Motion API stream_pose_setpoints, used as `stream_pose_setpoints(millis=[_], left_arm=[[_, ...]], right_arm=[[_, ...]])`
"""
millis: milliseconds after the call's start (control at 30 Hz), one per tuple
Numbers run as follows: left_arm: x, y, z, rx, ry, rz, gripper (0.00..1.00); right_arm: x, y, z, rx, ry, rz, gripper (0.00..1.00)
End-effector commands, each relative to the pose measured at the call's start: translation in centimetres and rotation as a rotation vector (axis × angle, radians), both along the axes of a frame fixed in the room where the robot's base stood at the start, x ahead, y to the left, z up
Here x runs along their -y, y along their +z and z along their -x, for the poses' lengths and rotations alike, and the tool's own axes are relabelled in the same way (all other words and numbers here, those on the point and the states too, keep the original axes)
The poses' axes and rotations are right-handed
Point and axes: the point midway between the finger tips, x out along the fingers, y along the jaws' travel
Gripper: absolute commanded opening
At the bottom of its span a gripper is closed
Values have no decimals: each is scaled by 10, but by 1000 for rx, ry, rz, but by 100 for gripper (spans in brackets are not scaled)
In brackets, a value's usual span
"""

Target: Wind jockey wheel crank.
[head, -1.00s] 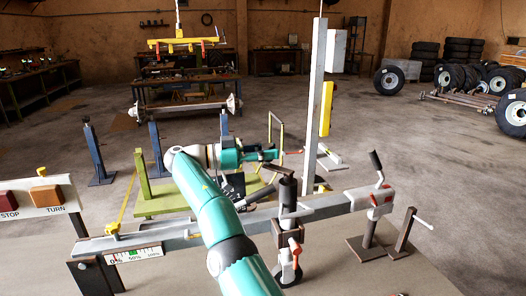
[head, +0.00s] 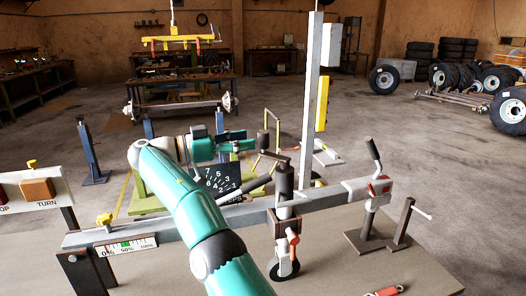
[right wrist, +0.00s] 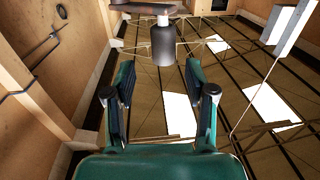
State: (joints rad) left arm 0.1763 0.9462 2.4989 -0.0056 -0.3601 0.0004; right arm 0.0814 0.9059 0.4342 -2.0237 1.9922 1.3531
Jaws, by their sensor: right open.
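The jockey wheel (head: 284,268) stands under a dark upright tube (head: 285,183) on the grey drawbar (head: 240,214). A crank arm (head: 274,156) on the tube's top carries a dark upright crank handle (head: 263,140). My right gripper (head: 246,146) is beside the handle, on its left in the head view. In the right wrist view my right gripper (right wrist: 158,82) is open and empty. The handle (right wrist: 163,45) lies ahead of the gap between its fingers, and the crank arm (right wrist: 143,8) is at the top edge. My left gripper is not in view.
A numbered dial (head: 222,181) is partly behind my right arm. A percent scale (head: 130,247) and a STOP/TURN panel (head: 35,190) are at left. A tall grey post (head: 311,100) stands behind the crank. A red-handled object (head: 385,291) lies at the front edge.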

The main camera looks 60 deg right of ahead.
Motion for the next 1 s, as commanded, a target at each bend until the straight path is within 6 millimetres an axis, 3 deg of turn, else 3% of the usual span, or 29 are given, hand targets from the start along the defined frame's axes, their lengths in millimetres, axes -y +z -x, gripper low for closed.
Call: stream_pose_setpoints(millis=[33,200,400,567,867,1000], left_arm=[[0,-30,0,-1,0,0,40],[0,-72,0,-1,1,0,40],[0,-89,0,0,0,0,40],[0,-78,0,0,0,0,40],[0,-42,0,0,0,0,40],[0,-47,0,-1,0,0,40]], right_arm=[[-20,-14,-6,4,57,-4,55],[-75,-15,-15,4,224,-11,55],[-107,-11,-14,0,323,-13,55],[-104,-5,-13,-2,331,-11,55],[-80,-1,-5,-4,327,-13,55],[-48,-7,4,-2,326,-12,55]])
